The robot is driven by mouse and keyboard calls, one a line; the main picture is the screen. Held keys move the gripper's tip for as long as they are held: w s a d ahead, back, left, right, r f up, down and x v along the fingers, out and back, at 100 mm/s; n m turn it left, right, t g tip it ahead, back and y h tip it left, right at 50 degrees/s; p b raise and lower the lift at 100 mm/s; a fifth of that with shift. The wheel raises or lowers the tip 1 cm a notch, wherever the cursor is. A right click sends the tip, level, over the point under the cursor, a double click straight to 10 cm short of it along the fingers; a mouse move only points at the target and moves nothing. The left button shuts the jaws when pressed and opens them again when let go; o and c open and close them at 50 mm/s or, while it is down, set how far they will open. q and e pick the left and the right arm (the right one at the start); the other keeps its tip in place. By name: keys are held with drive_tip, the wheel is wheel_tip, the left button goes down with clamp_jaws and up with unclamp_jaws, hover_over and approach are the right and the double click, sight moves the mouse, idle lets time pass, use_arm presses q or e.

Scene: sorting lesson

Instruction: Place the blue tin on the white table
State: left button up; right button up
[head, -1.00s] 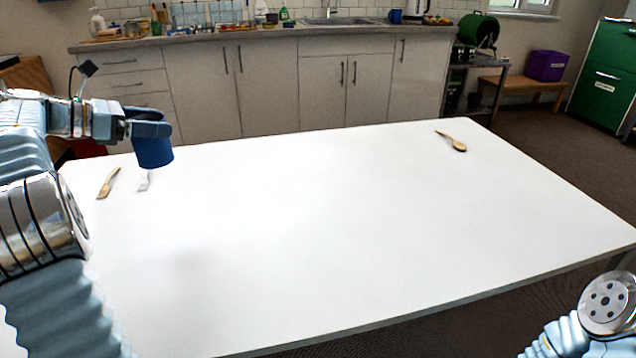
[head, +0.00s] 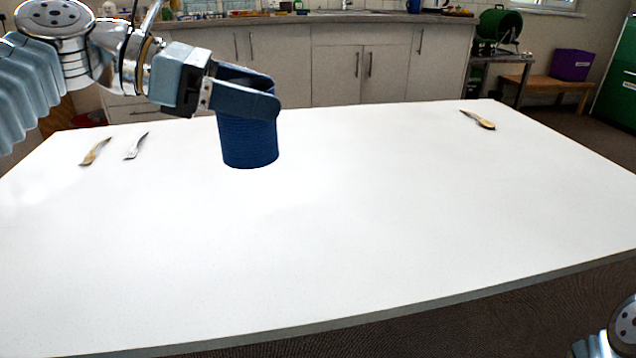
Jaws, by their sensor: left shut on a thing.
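The blue tin (head: 249,146) is a ribbed dark blue cylinder, upright, over the back left part of the white table (head: 380,220). My left gripper (head: 262,98) is shut on the tin near its top, with one finger across its near side. I cannot tell for certain whether the tin's base touches the table or hangs a little above it. My right gripper is out of view; only a part of my right arm shows at the lower right corner.
A wooden utensil (head: 95,151) and a light fork (head: 136,146) lie left of the tin. A wooden spoon (head: 480,121) lies at the back right. The table's middle and front are clear. Kitchen cabinets (head: 275,68) stand behind.

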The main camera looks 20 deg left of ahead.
use_arm(q)
drive_tip(key=shift+s+d+f, duration=0.2)
drive_tip(key=shift+s+d, duration=0.15)
drive_tip(key=shift+d, duration=0.15)
drive_tip(key=w+a+f, duration=0.2)
drive_tip(key=w+f, duration=0.2)
drive_tip(key=w+a+f+b, duration=0.1)
drive_tip(key=w+a+f, duration=0.1)
drive_tip(key=w+f, duration=0.1)
drive_tip(key=w+a+f+b, duration=0.1)
drive_tip(key=w+a+f, duration=0.2)
drive_tip(key=w+f, duration=0.1)
drive_tip(key=shift+w+f, duration=0.3)
drive_tip(key=shift+f, duration=0.6)
drive_tip(key=shift+f, duration=0.2)
drive_tip(key=o, duration=0.9)
drive_tip(key=shift+o, duration=0.2)
